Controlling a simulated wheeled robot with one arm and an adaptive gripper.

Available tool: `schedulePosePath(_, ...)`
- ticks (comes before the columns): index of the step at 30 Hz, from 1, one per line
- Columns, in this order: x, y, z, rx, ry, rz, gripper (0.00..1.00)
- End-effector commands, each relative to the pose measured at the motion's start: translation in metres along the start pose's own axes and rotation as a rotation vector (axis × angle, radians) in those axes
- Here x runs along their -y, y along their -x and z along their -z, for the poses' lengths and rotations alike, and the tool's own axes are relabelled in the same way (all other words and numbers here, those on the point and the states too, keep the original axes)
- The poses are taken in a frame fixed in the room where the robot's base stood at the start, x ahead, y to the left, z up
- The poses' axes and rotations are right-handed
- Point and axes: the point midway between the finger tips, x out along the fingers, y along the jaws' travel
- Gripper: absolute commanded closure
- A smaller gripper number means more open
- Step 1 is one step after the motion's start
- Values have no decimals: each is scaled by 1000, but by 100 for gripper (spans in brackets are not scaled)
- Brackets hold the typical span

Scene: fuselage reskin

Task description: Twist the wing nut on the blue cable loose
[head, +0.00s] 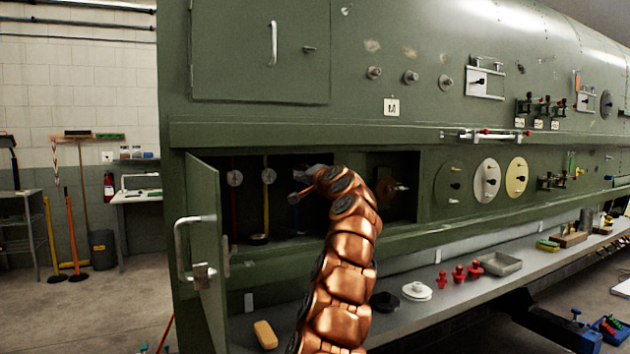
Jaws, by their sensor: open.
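My copper-coloured arm reaches up into an open recess in the green fuselage side. My gripper (302,185) is at the recess mouth, pointing left, small and dark in the picture, with its jaws open. The blue cable (295,216) hangs as a dark blue strip just below the gripper, partly lost in shadow. Its wing nut cannot be made out; the gripper covers the spot above the cable. I cannot tell whether the jaws are around the nut or in front of it.
Left of the gripper, a red cable (233,209) and a yellow cable (266,207) hang under round pale fittings. An open green door (205,250) stands at the recess's left edge. A shelf (450,305) below holds red knobs, a tray (497,263) and a sponge-like block (265,334).

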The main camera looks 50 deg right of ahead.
Motion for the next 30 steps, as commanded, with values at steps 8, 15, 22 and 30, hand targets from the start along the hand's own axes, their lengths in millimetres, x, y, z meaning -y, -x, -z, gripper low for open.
schedulePosePath(8,4,14,0,-2,2,4,57)
schedulePosePath(15,1,26,0,0,-3,3,57)
schedulePosePath(22,4,40,0,-2,1,7,57)
schedulePosePath(30,-1,56,0,-1,-1,1,57)
